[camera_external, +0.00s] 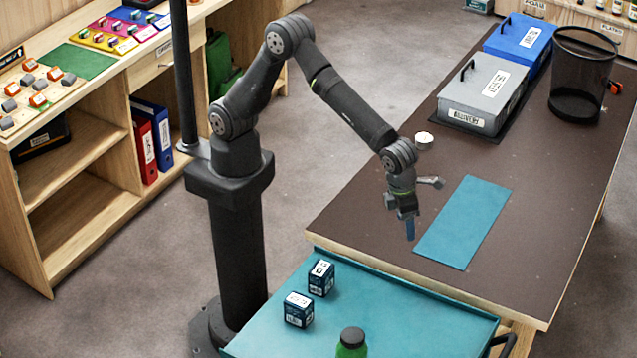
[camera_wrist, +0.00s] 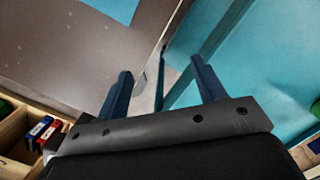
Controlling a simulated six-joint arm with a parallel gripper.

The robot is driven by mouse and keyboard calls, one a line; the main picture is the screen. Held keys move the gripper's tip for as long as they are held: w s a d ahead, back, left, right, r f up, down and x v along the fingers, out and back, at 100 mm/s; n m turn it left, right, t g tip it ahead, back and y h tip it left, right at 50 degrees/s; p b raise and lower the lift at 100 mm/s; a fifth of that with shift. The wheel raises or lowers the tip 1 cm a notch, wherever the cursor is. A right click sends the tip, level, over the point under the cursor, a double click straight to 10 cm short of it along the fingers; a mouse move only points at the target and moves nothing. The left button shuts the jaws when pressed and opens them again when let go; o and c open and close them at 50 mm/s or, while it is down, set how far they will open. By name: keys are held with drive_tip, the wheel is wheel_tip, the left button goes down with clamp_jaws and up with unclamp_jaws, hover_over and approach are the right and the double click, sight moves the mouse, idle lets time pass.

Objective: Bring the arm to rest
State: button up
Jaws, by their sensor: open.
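My gripper (camera_external: 410,228) hangs at the end of my arm over the near left part of the dark brown table (camera_external: 380,210), just left of a flat teal mat (camera_external: 464,222). In the wrist view my gripper (camera_wrist: 160,85) has its two blue fingers spread apart with nothing between them. The gap between the fingers lies over the table edge and the teal tray top in that view. The gripper is open and empty.
A teal cart top (camera_external: 400,325) holds two dark blue boxes (camera_external: 321,278) and a green bottle (camera_external: 352,343). Grey (camera_external: 483,95) and blue (camera_external: 519,45) cases, a black mesh bin (camera_external: 580,75) and a small white round item (camera_external: 424,140) stand on the table. Shelves (camera_external: 90,160) are left.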

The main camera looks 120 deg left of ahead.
drive_tip(key=w+a+n, duration=0.1)
drive_tip(key=a+n, duration=0.2)
drive_tip(key=a, duration=1.3)
drive_tip(key=shift+a+f, duration=0.15)
drive_tip(key=shift+f, duration=0.3)
drive_tip(key=shift+w, duration=0.1)
